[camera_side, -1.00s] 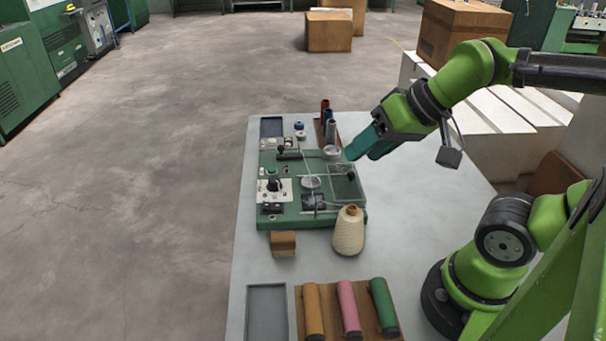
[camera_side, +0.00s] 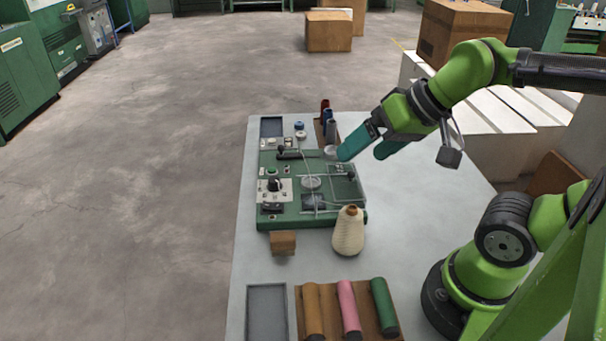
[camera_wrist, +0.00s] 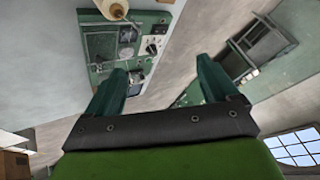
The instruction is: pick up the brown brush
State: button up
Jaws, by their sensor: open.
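A small brown block (camera_side: 283,242), which I take for the brown brush, lies on the grey table at the near edge of the green machine. Its bristles cannot be made out. My gripper (camera_side: 362,153) is open and empty, its teal fingers apart, above the far right part of the machine. It is well away from the block, farther back and to the right. In the wrist view my gripper (camera_wrist: 160,70) shows both fingers spread with nothing between them.
The green machine (camera_side: 290,218) has thin rods standing up. A cream yarn cone (camera_side: 348,232) stands right of the block. Nearer are a grey tray (camera_side: 267,312) and orange, pink and green spools (camera_side: 348,308). Small dark spools (camera_side: 328,118) stand behind.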

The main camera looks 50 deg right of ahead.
jog(key=n+g+h, duration=0.2)
jog(key=n+g, duration=0.5)
jog(key=n, duration=1.7)
send_over(282, 236)
notch_tip(282, 236, down, 7)
jog(key=n, duration=0.7)
notch_tip(282, 236, down, 16)
jog(key=shift+f, duration=0.1)
jog(key=c, duration=1)
jog(key=shift+c, duration=0.2)
